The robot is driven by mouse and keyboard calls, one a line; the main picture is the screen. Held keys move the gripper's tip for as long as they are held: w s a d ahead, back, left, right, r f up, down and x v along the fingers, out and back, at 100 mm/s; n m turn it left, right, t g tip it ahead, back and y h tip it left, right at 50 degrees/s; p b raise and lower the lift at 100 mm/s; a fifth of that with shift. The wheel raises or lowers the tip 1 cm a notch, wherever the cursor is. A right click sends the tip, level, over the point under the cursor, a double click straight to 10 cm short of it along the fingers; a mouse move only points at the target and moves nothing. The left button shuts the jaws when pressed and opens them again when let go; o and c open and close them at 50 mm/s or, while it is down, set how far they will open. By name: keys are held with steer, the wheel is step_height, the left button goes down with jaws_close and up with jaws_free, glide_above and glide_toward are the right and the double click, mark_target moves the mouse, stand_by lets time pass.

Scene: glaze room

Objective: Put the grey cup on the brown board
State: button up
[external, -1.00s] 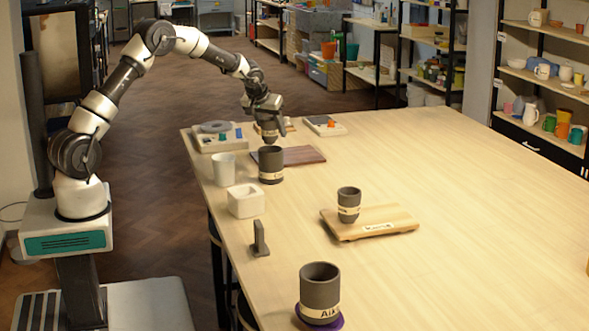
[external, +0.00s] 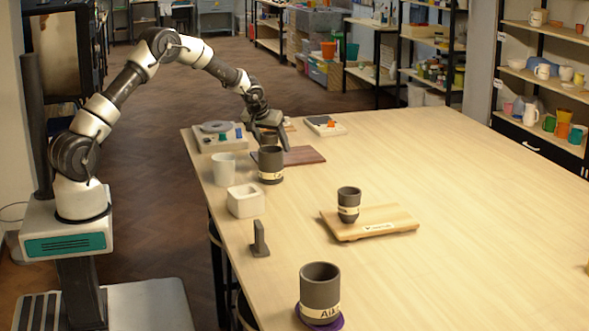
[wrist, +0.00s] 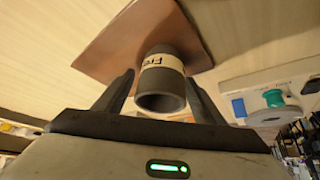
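A dark grey cup (wrist: 162,85) with a cream lettered band is between my gripper's fingers in the wrist view, over the brown board (wrist: 112,48). Whether the cup's base touches the board is hard to tell.
Left of the board are a white cup (external: 223,169), a white square pot (external: 245,201) and a device (external: 215,140) with knobs. A grey cup (external: 348,203) stands on a light wooden board (external: 375,226); another (external: 319,287) is on a purple coaster (external: 325,324).

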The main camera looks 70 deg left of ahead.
steer(key=shift+r, duration=0.15)
steer(key=shift+d+r, duration=0.1)
steer(key=shift+r, duration=0.15)
steer(key=v, duration=1.1)
steer(key=shift+s+r, duration=0.2)
steer(key=shift+r, duration=0.1)
steer(key=s+d+r+m+h, duration=0.1)
steer(key=s+d+r+m, duration=0.1)
steer(key=s+d+r, duration=0.55)
steer(key=s+d+r+m+h, duration=0.1)
steer(key=s+d+r+m, duration=0.2)
steer(key=d, duration=0.7)
steer(key=s+d+m+h, duration=0.1)
steer(key=s+d+m, duration=0.1)
steer(key=s+d, duration=0.5)
steer(key=s+d+f+m+t+h, duration=0.1)
steer(key=s+d, duration=0.6)
steer(key=s, duration=0.7)
steer(key=shift+s+m+h, duration=0.2)
steer(key=shift+m+h, duration=0.2)
steer(key=shift+m, duration=0.2)
